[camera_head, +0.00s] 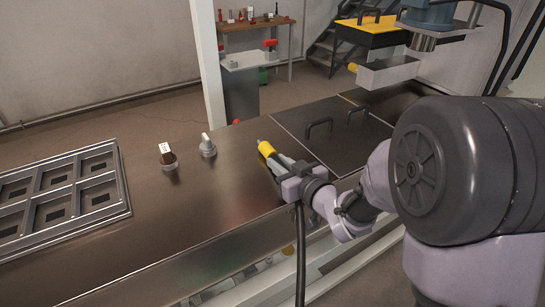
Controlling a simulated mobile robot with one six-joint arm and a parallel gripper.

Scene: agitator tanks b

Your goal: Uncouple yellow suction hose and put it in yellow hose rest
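My gripper (275,164) reaches over the steel deck from the right. It appears shut on the yellow suction hose, whose yellow end sleeve (266,148) with a grey tip sticks out ahead of the fingers. A black hose (301,255) hangs down from beneath the gripper, past the deck's front edge. The fingers partly hide the hose, so the exact grip is hard to see. A small yellow-ended piece (352,67) projects from a grey bracket at the back right; I cannot tell whether it is the yellow hose rest.
Two short fittings stand on the deck: one brown with a white tag (167,155), one grey (207,146). A framed grating (66,190) lies at left. A handled hatch (330,135) lies behind my gripper. A white post (207,65) rises behind the deck. The deck's middle is clear.

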